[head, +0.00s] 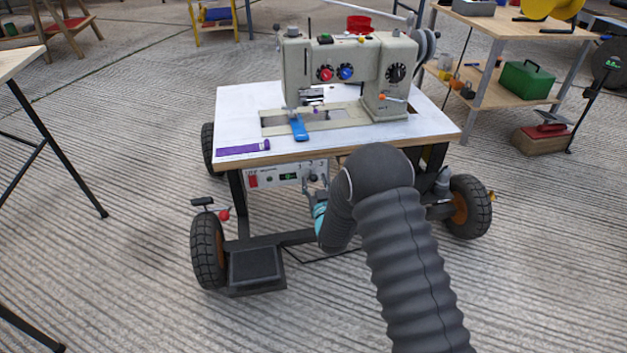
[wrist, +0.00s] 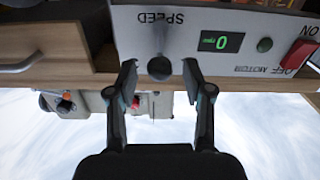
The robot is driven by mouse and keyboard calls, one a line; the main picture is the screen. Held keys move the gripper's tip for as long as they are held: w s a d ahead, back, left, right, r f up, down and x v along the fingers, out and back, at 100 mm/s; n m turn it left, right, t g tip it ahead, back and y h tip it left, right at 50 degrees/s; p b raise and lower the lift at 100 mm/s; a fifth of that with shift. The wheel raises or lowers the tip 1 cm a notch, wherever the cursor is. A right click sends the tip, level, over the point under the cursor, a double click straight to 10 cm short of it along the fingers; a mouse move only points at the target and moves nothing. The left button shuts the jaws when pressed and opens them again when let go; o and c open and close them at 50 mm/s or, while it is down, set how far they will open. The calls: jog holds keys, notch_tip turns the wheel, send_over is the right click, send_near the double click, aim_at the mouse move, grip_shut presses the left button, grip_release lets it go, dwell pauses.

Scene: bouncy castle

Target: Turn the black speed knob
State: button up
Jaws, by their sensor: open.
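The black speed knob (wrist: 159,68) is on a light control panel (wrist: 218,22) under the sewing table, below upside-down "SPEED" lettering in the wrist view. My gripper (wrist: 158,75) is open, with one finger on each side of the knob in that view. A gap shows between the knob and each finger; I cannot tell whether the fingertips reach its depth. In the head view, my gripper (head: 318,188) is at the right end of the panel (head: 270,180), and my arm hides part of that area.
The tabletop (head: 235,110) overhangs the panel and carries a sewing machine (head: 345,65). A wooden drawer front (wrist: 45,50) adjoins the panel.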

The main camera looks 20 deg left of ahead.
jog(key=shift+w+a, duration=0.35)
jog(key=shift+w, duration=0.3)
grip_shut()
jog(key=shift+s+a+f+n+b, duration=0.1)
jog(key=shift+a+f+n+b, duration=0.05)
jog(key=shift+n+b, duration=0.35)
jog(key=n+b, duration=0.2)
jog(key=b, duration=0.1)
jog(key=shift+s+a+f, duration=0.1)
jog(key=shift+s+a, duration=0.05)
jog(key=shift+a, duration=0.15)
jog(key=shift+s+a+n+b, duration=0.1)
jog(key=shift+a+n+b, duration=0.15)
jog(key=shift+n, duration=0.5)
jog(key=shift+s+a+n+b, duration=0.1)
jog(key=shift+n+b, duration=0.1)
jog(key=shift+n, duration=0.55)
